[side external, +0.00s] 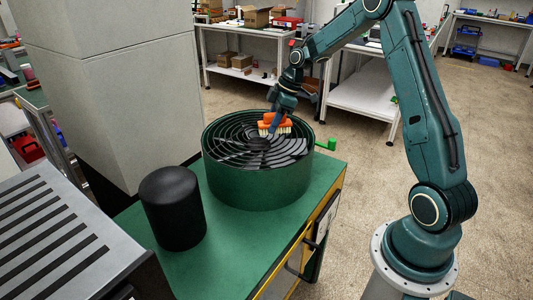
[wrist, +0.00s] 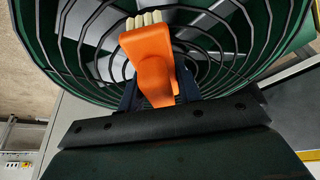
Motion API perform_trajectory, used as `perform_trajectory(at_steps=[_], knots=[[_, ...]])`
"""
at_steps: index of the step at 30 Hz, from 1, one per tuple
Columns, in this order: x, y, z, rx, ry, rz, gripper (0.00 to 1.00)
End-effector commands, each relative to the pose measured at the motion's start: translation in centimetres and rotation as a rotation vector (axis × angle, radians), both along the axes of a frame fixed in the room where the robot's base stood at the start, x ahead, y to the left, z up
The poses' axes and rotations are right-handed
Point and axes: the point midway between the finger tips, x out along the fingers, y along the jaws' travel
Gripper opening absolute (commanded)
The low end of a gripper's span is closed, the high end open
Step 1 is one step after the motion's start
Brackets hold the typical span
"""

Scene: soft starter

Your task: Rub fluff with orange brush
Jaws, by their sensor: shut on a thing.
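The orange brush (side external: 284,120) has pale bristles and is over the fan grille (side external: 240,155) in the side external view. In the wrist view the brush (wrist: 148,55) shows its orange body, with pale bristles at the far end. My gripper (side external: 273,120) is shut on the brush, and it also shows in the wrist view (wrist: 160,95). The bristles are close to the grille's dark rings; I cannot tell whether they touch. I cannot make out any fluff.
The fan's round green housing (side external: 255,185) stands on a green bench top (side external: 225,240). A black cylinder (side external: 172,210) stands front left of it. A small green handle-like part (side external: 327,144) sticks out at the right. A slatted grey surface (side external: 60,240) is at left.

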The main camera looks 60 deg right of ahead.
Motion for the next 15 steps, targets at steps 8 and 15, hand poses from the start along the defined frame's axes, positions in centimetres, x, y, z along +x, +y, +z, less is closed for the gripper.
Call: perform_trajectory(at_steps=[8,15], knots=[[0.0,2.7,0.0,0.0,0.002,0.004,0.13],[-0.1,4.9,-0.1,0.001,0.003,0.004,0.13]])
